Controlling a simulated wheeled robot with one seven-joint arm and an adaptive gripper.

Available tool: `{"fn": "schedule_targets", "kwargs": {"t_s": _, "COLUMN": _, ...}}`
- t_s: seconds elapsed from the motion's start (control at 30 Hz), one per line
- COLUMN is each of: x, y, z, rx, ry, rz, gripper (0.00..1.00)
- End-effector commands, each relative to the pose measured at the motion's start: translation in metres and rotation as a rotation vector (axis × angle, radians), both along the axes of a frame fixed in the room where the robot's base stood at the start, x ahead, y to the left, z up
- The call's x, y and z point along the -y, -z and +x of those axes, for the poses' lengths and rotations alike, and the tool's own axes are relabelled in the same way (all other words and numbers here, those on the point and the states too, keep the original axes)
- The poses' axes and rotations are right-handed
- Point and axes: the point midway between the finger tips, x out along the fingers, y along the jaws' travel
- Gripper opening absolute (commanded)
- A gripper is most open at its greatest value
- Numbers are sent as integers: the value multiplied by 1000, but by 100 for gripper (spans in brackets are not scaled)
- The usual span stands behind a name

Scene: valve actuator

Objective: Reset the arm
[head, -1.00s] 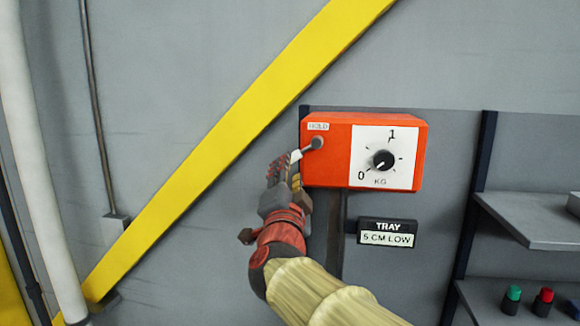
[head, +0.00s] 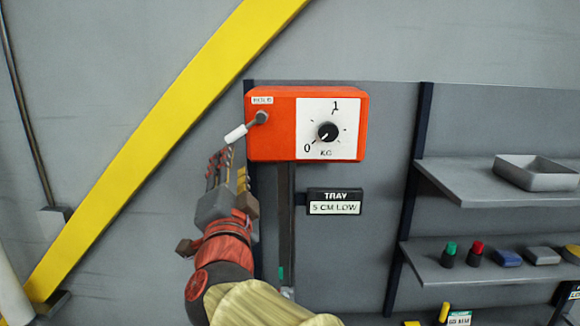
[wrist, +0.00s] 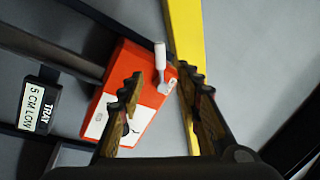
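An orange box (head: 272,143) is mounted on the wall, with a small HOLD label and a dial on a white plate reading near 0 KG. A short lever with a white handle (head: 236,134) sticks out from its grey pivot, pointing down and left. My gripper (head: 228,158) is just below the handle, apart from it. In the wrist view my gripper (wrist: 162,84) is open and empty, its toothed fingers spread, with the white lever handle (wrist: 160,58) beyond and between the fingertips. The orange box (wrist: 135,110) also shows there, partly hidden by the left finger.
A sign (head: 334,202) reads TRAY 5 CM LOW below the box. A dark vertical rail (head: 285,220) runs under the box. Shelves (head: 460,184) at right hold a grey tray (head: 537,172) and several small items. A yellow diagonal beam (head: 150,150) crosses the left wall.

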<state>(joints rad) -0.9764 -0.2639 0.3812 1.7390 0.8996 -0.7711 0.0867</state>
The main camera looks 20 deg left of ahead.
Motion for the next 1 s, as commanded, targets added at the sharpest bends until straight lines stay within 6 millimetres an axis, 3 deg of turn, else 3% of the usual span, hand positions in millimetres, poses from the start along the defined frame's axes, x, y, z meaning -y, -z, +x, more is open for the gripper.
{"fn": "schedule_targets", "kwargs": {"t_s": 0.13, "x": -11, "y": 9, "z": -3, "rx": -22, "ry": -39, "rz": -28, "gripper": 34}}
{"fn": "schedule_targets", "kwargs": {"t_s": 0.2, "x": -28, "y": 22, "z": -9, "rx": -45, "ry": -103, "rz": -81, "gripper": 34}}
{"fn": "schedule_targets", "kwargs": {"t_s": 0.27, "x": -47, "y": 47, "z": -20, "rx": -78, "ry": -181, "rz": -161, "gripper": 34}}
{"fn": "schedule_targets", "kwargs": {"t_s": 0.37, "x": -73, "y": 99, "z": -51, "rx": -136, "ry": -337, "rz": -332, "gripper": 34}}
{"fn": "schedule_targets", "kwargs": {"t_s": 0.47, "x": -69, "y": 154, "z": -86, "rx": -196, "ry": -477, "rz": -520, "gripper": 34}}
{"fn": "schedule_targets", "kwargs": {"t_s": 0.57, "x": -34, "y": 210, "z": -107, "rx": -268, "ry": -565, "rz": -697, "gripper": 34}}
{"fn": "schedule_targets", "kwargs": {"t_s": 0.7, "x": 37, "y": 277, "z": -126, "rx": -380, "ry": -621, "rz": -900, "gripper": 34}}
{"fn": "schedule_targets", "kwargs": {"t_s": 0.87, "x": 128, "y": 337, "z": -145, "rx": -521, "ry": -625, "rz": -1074, "gripper": 34}}
{"fn": "schedule_targets", "kwargs": {"t_s": 1.0, "x": 213, "y": 383, "z": -164, "rx": -659, "ry": -590, "rz": -1187, "gripper": 34}}
